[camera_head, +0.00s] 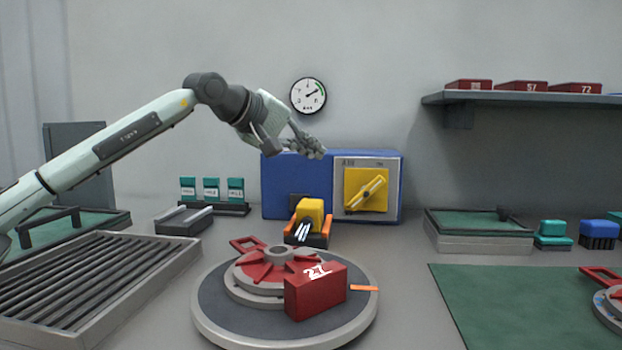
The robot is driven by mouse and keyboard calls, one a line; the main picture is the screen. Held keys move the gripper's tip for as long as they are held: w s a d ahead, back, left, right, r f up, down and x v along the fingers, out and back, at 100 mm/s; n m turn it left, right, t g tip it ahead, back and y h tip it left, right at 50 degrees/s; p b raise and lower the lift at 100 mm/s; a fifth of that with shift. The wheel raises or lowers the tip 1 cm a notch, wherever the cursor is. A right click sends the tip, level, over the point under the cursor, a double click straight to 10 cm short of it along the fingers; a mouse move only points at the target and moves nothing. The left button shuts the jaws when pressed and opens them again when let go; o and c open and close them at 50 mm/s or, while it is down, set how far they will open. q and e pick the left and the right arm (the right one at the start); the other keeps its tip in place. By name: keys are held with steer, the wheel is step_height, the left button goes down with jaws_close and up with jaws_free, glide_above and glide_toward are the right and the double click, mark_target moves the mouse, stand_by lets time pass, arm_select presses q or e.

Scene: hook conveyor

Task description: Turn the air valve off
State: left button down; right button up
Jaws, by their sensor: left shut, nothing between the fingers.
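The air valve (365,193) is a yellow square plate with a slanted yellow handle, set in a pale panel on the right half of a blue box (283,187) against the back wall. The panel's lettering appears to start with "AIR". The handle runs diagonally, from lower left to upper right. My left gripper (318,153) is shut and empty. It appears at the top edge of the blue box, above and left of the valve, apart from the handle. I cannot tell its exact depth. My right gripper does not show.
A round turntable (215,315) with a red hub and a red block (316,290) marked "21" stands in front. A yellow and orange item (309,222) sits before the blue box. A slatted rack (95,290) is at left, a green mat (500,300) at right. A gauge (308,95) hangs above.

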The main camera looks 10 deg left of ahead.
mark_target(366, 193)
arm_select(q)
steer(key=s+d+p+x, duration=0.1)
steer(key=s+d+x, duration=0.1)
steer(key=x, duration=1)
steer(key=shift+f, duration=0.5)
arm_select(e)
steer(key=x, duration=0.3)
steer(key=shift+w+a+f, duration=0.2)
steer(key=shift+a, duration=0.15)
arm_select(q)
steer(key=shift+w+d+r+p, duration=0.1)
steer(key=shift+d+p, duration=0.05)
steer(key=shift+p, duration=0.25)
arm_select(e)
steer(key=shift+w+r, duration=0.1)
